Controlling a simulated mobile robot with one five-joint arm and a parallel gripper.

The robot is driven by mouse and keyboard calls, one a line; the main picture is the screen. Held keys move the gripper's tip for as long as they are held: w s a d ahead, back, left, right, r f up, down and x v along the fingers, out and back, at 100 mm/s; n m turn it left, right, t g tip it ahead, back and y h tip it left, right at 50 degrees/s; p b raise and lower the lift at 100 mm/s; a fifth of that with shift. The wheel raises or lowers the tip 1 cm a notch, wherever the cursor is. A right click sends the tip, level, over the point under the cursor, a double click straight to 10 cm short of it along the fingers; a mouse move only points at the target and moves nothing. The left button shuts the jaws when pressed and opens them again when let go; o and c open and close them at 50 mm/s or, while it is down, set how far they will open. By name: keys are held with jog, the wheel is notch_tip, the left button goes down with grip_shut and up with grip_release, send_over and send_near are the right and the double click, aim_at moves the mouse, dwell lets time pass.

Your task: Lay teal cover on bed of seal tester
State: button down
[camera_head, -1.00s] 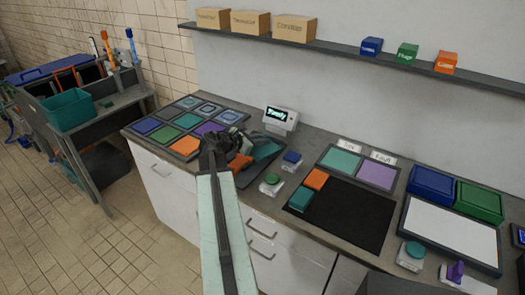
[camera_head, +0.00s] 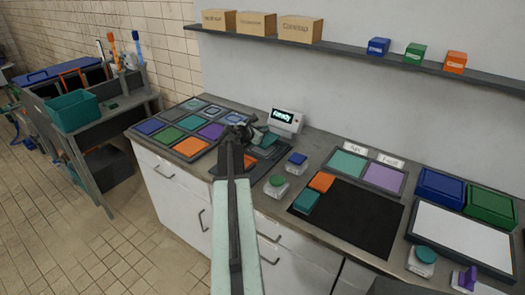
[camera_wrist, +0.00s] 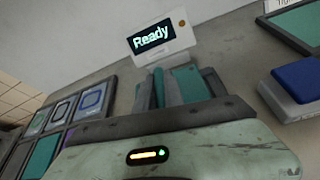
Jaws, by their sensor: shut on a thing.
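The seal tester shows as a white display unit (camera_head: 285,121) reading "Ready", with a dark bed (camera_head: 270,153) in front of it, partly hidden by my arm. The display also shows in the wrist view (camera_wrist: 158,38). My gripper (camera_head: 245,134) is over the bed's far left part, near the display. It is shut on the teal cover (camera_wrist: 187,84), which shows between the fingers just below the display in the wrist view. The cover looks tilted, and I cannot tell whether it touches the bed. A small orange patch (camera_head: 250,161) shows beside my arm at the bed.
A rack of coloured squares (camera_head: 172,127) lies left of the tester. Small scales with a green (camera_head: 276,181) and a blue (camera_head: 297,159) top stand to its right. A black mat (camera_head: 350,216) with orange and teal blocks lies farther right. A shelf (camera_head: 380,58) runs above.

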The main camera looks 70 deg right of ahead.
notch_tip(320, 180, down, 6)
jog(key=b, duration=0.4)
jog(key=shift+f, duration=0.1)
jog(key=shift+r, duration=0.25)
jog(key=shift+f, duration=0.15)
jog(key=c, duration=1.4)
grip_release()
jog(key=shift+c, duration=0.2)
jog(key=shift+a+r, duration=0.2)
jog(key=shift+r, duration=0.1)
jog(key=p+v, duration=0.4)
jog(key=v, duration=0.6)
jog(key=shift+a+r, duration=0.2)
jog(key=shift+a, duration=0.1)
jog(key=shift+w+a, duration=0.15)
jog(key=shift+a, duration=0.3)
